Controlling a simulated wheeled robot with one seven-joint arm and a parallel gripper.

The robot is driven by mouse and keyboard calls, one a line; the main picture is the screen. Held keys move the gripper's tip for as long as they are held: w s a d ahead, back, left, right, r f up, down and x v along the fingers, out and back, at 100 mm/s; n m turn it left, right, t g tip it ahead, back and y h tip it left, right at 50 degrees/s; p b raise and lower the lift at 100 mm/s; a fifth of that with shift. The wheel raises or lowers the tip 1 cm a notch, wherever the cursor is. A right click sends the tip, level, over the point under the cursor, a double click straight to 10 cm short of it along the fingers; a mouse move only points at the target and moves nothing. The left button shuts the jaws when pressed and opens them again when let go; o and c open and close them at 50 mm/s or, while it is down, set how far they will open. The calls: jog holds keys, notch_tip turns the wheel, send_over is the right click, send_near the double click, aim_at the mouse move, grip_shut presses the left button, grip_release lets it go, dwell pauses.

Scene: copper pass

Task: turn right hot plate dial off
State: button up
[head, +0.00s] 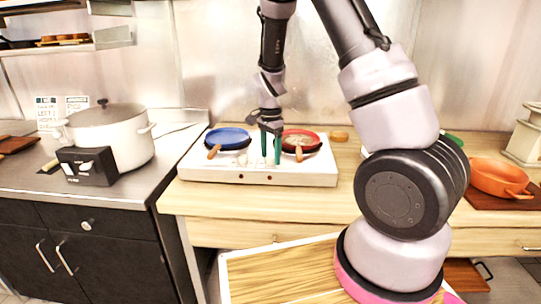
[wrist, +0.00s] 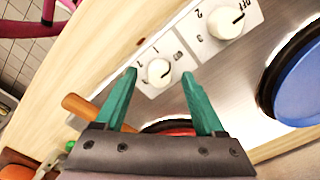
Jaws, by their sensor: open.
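The white hot plate (head: 205,172) stands on the wooden counter, with a blue pan (head: 228,139) on its left and a red pan (head: 318,151) on its right. My gripper (head: 270,160) is over its front middle, pointing down, with green fingers open and empty. In the wrist view the right dial (wrist: 158,72), a white round knob on the red pan's side, appears between the spread fingertips (wrist: 158,75). I cannot tell whether they touch it. Its exact setting is unclear. The left dial (wrist: 228,22) shows beyond, with its pointer towards OFF.
The red pan's wooden handle (head: 299,153) and the blue pan's handle (head: 214,151) stick out towards the front near my gripper. A large pot (head: 110,138) on another burner stands to the left. An orange pan (head: 497,177) sits far right. The counter's front strip is clear.

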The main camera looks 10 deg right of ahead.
notch_tip(320, 180, up, 10)
jog(key=shift+r, duration=0.15)
dwell(0.4)
notch_tip(320, 180, up, 8)
jog(key=n+t+y, duration=0.2)
send_over(271, 157)
jog(key=s+d, duration=0.2)
jog(key=s, duration=0.2)
jog(key=s+d+r+n+t, duration=0.1)
jog(key=s+d+r+n, duration=0.1)
jog(key=s+r, duration=0.55)
jog(key=s+d+r+n+t, duration=0.1)
jog(key=s+r+n+t, duration=0.3)
jog(key=s, duration=0.7)
jog(key=shift+s+d+r+n, duration=0.2)
jog(key=shift+r+n, duration=0.2)
jog(key=shift+r, duration=0.35)
jog(key=shift+w, duration=0.1)
